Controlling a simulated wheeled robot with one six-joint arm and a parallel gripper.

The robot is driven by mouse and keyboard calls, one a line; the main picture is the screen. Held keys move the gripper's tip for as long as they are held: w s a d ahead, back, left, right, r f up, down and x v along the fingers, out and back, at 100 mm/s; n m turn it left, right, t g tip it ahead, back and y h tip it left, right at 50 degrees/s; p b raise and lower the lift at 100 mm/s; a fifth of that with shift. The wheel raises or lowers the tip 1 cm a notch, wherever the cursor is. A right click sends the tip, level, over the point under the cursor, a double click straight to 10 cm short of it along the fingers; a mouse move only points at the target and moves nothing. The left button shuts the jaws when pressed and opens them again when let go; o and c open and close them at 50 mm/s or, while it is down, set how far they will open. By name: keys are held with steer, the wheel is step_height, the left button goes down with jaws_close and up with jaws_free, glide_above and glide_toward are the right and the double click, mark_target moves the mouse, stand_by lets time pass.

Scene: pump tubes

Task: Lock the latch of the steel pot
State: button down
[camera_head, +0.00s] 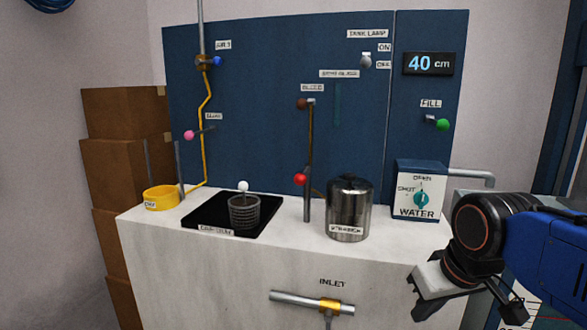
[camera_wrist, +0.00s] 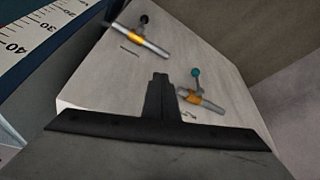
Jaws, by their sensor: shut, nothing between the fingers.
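The steel pot (camera_head: 349,212) is a shiny cylinder with a domed lid. It stands upright on the white counter, right of the centre in the head view, with a label low on its front. I cannot make out its latch at this size. My gripper (camera_head: 418,300) is in front of the counter, lower and to the right of the pot, and apart from it. In the wrist view my gripper (camera_wrist: 160,90) has its dark fingers together with nothing between them. The pot does not show in the wrist view.
A post with a red-knobbed lever (camera_head: 300,179) stands just left of the pot. A WATER box (camera_head: 419,190) stands to its right. A black tray (camera_head: 205,213) holds a basket. The wrist view shows two pipe valves, one black-knobbed (camera_wrist: 143,20), one teal-knobbed (camera_wrist: 195,73).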

steer(key=w+a+r+n+y, duration=0.1)
steer(key=w+a+r+n, duration=0.15)
steer(key=w+r, duration=0.35)
steer(key=w+a+r+n+g, duration=0.1)
steer(key=w+a+r, duration=0.35)
steer(key=r, duration=0.25)
steer(key=w+a+r+n+y, duration=0.1)
steer(key=w+a+r+n, duration=0.15)
steer(key=w+r, duration=0.4)
steer(key=w+a+r+n+g+y, duration=0.1)
steer(key=w+a+r+n, duration=0.3)
steer(key=w+a+r, duration=0.6)
steer(key=a+r, duration=0.1)
steer(key=a, duration=0.3)
steer(key=shift+w+r+n+g, duration=0.15)
steer(key=shift+w+n+g, duration=0.15)
steer(key=shift+n, duration=0.1)
step_height(320, 180, down, 10)
steer(key=shift+d, duration=0.2)
steer(key=shift+s, duration=0.15)
